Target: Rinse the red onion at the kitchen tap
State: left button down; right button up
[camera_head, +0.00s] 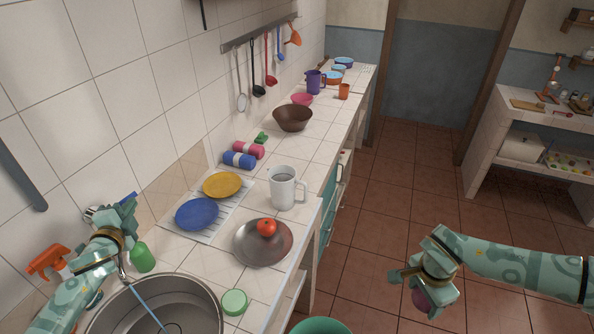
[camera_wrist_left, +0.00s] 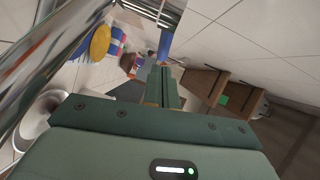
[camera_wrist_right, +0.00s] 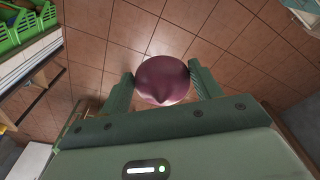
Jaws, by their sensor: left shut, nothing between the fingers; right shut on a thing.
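The red onion (camera_head: 420,301) is held in my right gripper (camera_head: 424,284), out over the floor to the right of the counter. In the right wrist view the purple onion (camera_wrist_right: 163,79) sits between the two fingers, which touch its sides. My left gripper (camera_head: 127,208) is shut and empty beside the tap (camera_head: 122,264) at the wall behind the sink. In the left wrist view its fingers (camera_wrist_left: 158,84) are together, with a blue piece (camera_wrist_left: 166,45) beyond them. A thin blue stream of water (camera_head: 146,304) runs from the spout into the steel sink (camera_head: 203,292).
An orange spray bottle (camera_head: 48,260) and a green bottle (camera_head: 142,257) stand near the tap.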

pick_arm(q)
jog(key=shift+w+a+f, duration=0.15)
jog(key=shift+w+a, duration=0.15)
jog(key=shift+a, duration=0.25)
jog(key=shift+d, duration=0.1)
jog(key=w+n+y, duration=0.1)
jog(key=a+n+g+y, duration=0.1)
jog(key=y, duration=0.1)
jog(key=shift+w+n+y+b, duration=0.3)
jog(key=shift+w+b, duration=0.05)
jog(key=shift+d, duration=0.1)
